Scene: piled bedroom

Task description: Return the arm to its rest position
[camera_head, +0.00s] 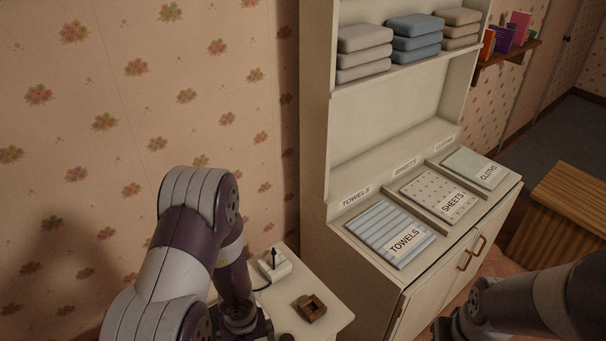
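My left arm (185,250) comes up from the lower left, bends at the elbow and reaches down over a small pale table. Its gripper (252,329) is at the bottom edge of the view, mostly cut off, so its fingers cannot be made out. My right arm (545,300) comes in from the lower right, in front of the cabinet. Its gripper (446,328) is dark and partly cut off at the bottom edge, below the cabinet doors. I cannot see whether either gripper is open or shut, or holds anything.
The small table (335,313) carries a white box with a black pointer (274,265) and a brown square holder (311,307). A white cabinet (365,285) holds folded towels (390,232), sheets (440,195) and cloths (475,167). A wooden piece (565,215) stands at right.

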